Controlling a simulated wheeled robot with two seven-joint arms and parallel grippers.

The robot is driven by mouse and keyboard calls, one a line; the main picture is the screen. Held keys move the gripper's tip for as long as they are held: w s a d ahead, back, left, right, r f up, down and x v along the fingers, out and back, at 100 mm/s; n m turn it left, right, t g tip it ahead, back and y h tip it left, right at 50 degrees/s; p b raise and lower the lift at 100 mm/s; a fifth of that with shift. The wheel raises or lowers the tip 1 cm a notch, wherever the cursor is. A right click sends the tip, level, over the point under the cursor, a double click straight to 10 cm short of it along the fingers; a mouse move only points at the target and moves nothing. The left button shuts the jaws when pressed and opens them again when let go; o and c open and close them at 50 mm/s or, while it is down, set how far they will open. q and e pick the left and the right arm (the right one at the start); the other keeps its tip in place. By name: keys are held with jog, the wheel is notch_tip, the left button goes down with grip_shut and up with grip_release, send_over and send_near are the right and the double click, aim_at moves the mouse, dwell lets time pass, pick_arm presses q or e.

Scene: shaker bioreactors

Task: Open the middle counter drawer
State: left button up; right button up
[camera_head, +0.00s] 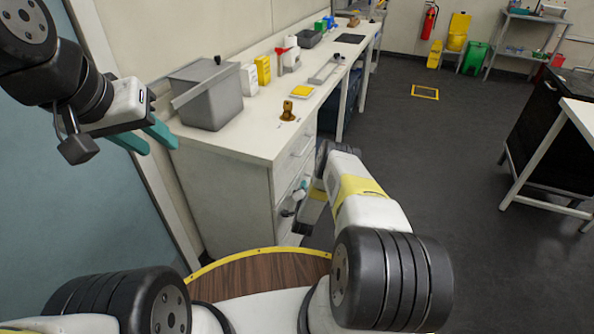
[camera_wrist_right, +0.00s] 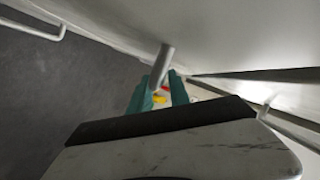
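The white counter (camera_head: 235,145) stands left of centre in the head view, with its drawer fronts (camera_head: 293,160) facing right. My right gripper (camera_wrist_right: 160,88) is low at these fronts, and my own arm partly hides it in the head view. In the right wrist view, its teal fingers lie on both sides of a grey bar handle (camera_wrist_right: 163,62) and look closed on it. A dark gap (camera_wrist_right: 260,75) runs beside the pale panel there; I cannot tell for certain which drawer this is. My left gripper (camera_head: 149,139) is open and empty, left of the counter.
A grey box (camera_head: 212,98), a yellow box (camera_head: 263,70), a brass-coloured piece (camera_head: 288,111) and a yellow dish (camera_head: 301,91) stand on the counter. Small red and yellow items (camera_wrist_right: 160,98) show beyond my right fingers.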

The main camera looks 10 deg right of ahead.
grip_shut()
dwell(1.2)
